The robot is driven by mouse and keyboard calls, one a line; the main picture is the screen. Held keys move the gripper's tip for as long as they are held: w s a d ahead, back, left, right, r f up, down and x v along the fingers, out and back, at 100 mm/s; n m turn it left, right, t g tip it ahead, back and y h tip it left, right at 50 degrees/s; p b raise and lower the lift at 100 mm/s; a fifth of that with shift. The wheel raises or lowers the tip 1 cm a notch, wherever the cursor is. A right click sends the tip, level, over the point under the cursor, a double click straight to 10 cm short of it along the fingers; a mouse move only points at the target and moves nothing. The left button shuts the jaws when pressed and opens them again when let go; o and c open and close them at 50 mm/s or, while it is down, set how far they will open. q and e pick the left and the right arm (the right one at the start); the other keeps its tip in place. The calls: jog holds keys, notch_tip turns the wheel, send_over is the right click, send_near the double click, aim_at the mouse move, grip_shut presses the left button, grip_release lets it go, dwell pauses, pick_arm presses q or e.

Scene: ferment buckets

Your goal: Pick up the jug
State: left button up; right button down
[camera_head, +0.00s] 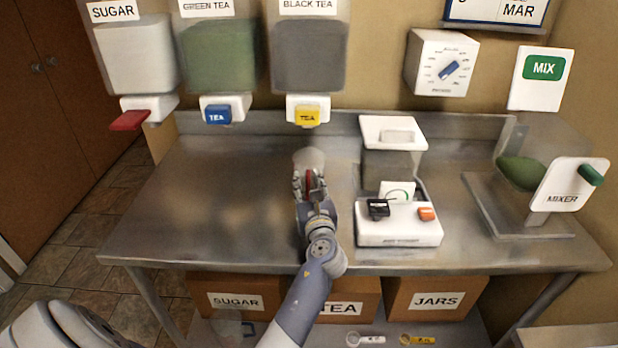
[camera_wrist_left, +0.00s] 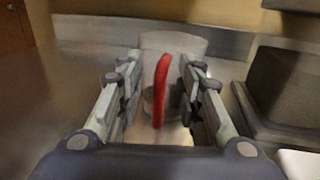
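The jug (camera_head: 309,157) is a pale, translucent vessel with a red handle, standing on the steel counter below the black tea dispenser. In the left wrist view its body (camera_wrist_left: 174,44) is upright and its red handle (camera_wrist_left: 160,90) faces me. My left gripper (camera_head: 310,182) is at the jug's near side and partly covers it in the head view. In the left wrist view the gripper (camera_wrist_left: 159,84) is open, with one finger on each side of the handle and gaps between. My right gripper is not in view.
A white machine (camera_head: 399,232) with black and orange controls stands close to the right of my left gripper. A mixer (camera_head: 567,185) is farther right. Dispensers (camera_head: 309,57) hang above the counter. The counter's left part is clear. Labelled boxes (camera_head: 238,301) sit below.

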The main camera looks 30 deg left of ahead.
aim_at(308, 178)
pick_arm(q)
grip_shut()
jog(key=shift+r, duration=0.1)
jog(key=shift+r+p, duration=0.35)
jog(key=shift+r, duration=1.25)
jog(key=s+d+r, duration=0.1)
jog(key=s+d, duration=0.1)
jog(key=s, duration=0.5)
jog(key=s+d+b, duration=0.1)
jog(key=s+d, duration=0.2)
jog(key=s, duration=0.5)
jog(key=shift+d+r, duration=0.2)
jog(key=shift+r, duration=0.2)
